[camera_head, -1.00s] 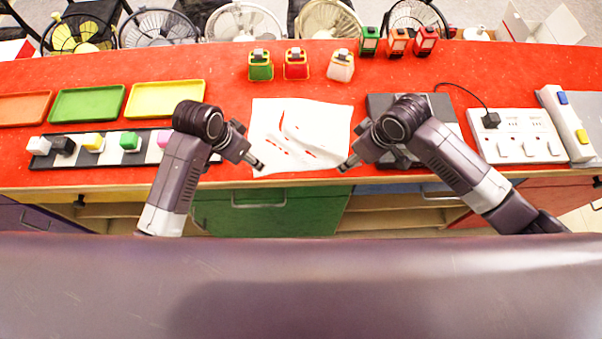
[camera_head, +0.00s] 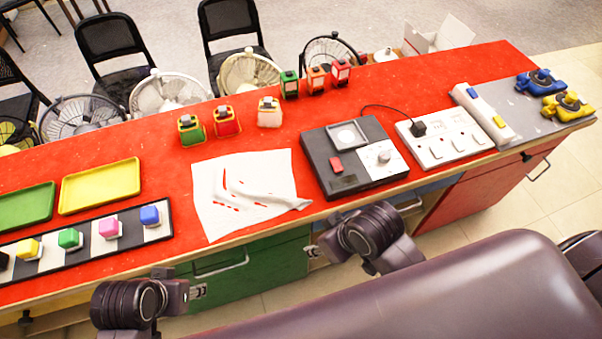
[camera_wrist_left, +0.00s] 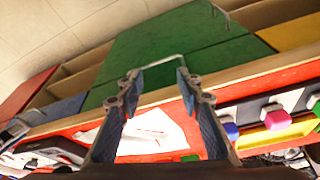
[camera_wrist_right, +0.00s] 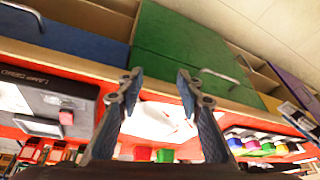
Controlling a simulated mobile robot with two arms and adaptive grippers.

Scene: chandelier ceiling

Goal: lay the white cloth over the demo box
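The white cloth (camera_head: 240,205) lies rumpled on the red counter, with a raised fold running toward the front edge. Red shows through it in streaks. The dark grey demo box (camera_head: 335,185) sits uncovered just right of the cloth, apart from it. It has a white panel, a red button and a knob. My left gripper (camera_head: 197,291) is in front of the counter, off the cloth; its fingers (camera_wrist_left: 157,80) are open and empty. My right gripper (camera_head: 314,252) is in front of the counter edge, below the demo box's near side; its fingers (camera_wrist_right: 157,78) are open and empty.
Small colored boxes (camera_head: 226,122) stand behind the cloth. A strip of colored cubes (camera_head: 85,250) and trays (camera_head: 100,187) are on the left. A white socket panel (camera_head: 445,140) is right of the demo box. Green cabinet doors (camera_head: 265,265) are below the counter edge.

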